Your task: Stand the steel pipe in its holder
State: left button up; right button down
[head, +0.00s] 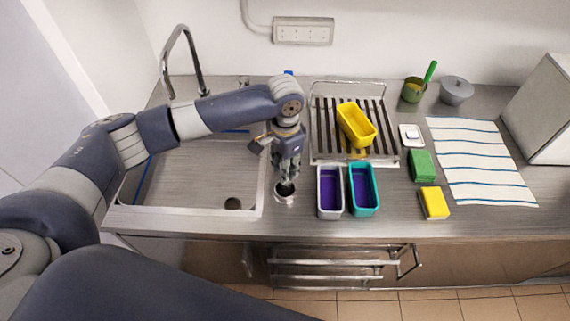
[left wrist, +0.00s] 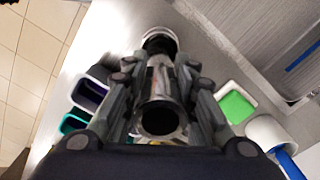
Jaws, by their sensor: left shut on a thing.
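My left gripper (head: 286,176) points down over the counter between the sink and the two purple-filled tubs. In the left wrist view (left wrist: 160,95) its fingers are shut around the steel pipe (left wrist: 160,115), a dark hollow tube whose near open end faces the camera. The holder (head: 284,199) is a small round pale cup on the counter directly below the gripper. Its rim also shows at the pipe's far end in the left wrist view (left wrist: 160,34). The pipe is roughly upright at the holder's mouth; whether its lower end is inside, I cannot tell. My right gripper is out of view.
A white tub (head: 329,210) and a teal tub (head: 364,208) stand close right of the holder. The sink (head: 190,211) lies to the left. A drying rack (head: 321,149) with a yellow tub (head: 356,124) is behind. A striped towel (head: 490,190) lies far right.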

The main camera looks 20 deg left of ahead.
pick_arm(q)
jog(key=shift+f, duration=0.65)
dwell(0.3)
jog(key=o, duration=0.7)
jog(key=shift+r+p, duration=1)
jog(key=shift+r, duration=4.5)
